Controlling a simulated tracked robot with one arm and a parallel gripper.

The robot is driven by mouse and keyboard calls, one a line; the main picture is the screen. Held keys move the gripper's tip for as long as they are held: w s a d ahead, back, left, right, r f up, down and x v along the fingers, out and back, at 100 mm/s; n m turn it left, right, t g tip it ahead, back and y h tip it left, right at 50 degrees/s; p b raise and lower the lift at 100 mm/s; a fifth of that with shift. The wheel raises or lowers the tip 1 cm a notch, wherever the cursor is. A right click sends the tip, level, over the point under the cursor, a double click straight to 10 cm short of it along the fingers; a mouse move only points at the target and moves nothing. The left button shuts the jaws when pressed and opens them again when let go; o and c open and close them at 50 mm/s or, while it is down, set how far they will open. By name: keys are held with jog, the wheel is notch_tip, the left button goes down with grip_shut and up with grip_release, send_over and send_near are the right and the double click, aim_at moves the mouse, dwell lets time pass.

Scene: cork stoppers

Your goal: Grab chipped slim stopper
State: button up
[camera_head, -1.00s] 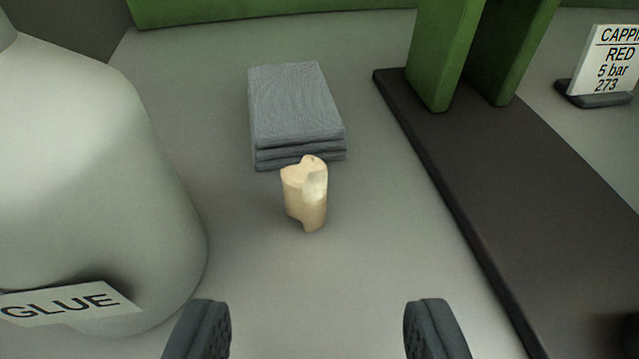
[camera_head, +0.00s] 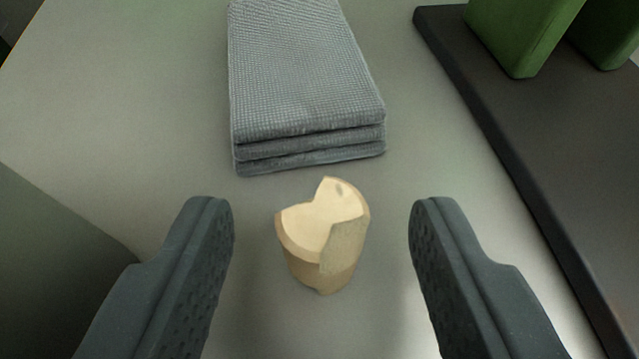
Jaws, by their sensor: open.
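The chipped slim stopper (camera_head: 309,243) is a pale tan cork standing upright on the grey surface, with a jagged notch broken out of its top and right side. My gripper (camera_head: 321,215) is open. In the picture its two dark fingers lie on either side of the stopper, with a clear gap on both sides. Neither finger appears to touch it. I cannot tell exactly how high the fingertips are relative to the stopper.
A folded grey cloth stack (camera_head: 300,80) lies just behind the stopper. A dark base plate (camera_head: 540,150) with green uprights (camera_head: 520,35) runs along the right. A large greenish-grey rounded object (camera_head: 50,270) fills the lower left. Bare surface lies between them.

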grip_shut()
jog(key=shift+r, duration=0.15)
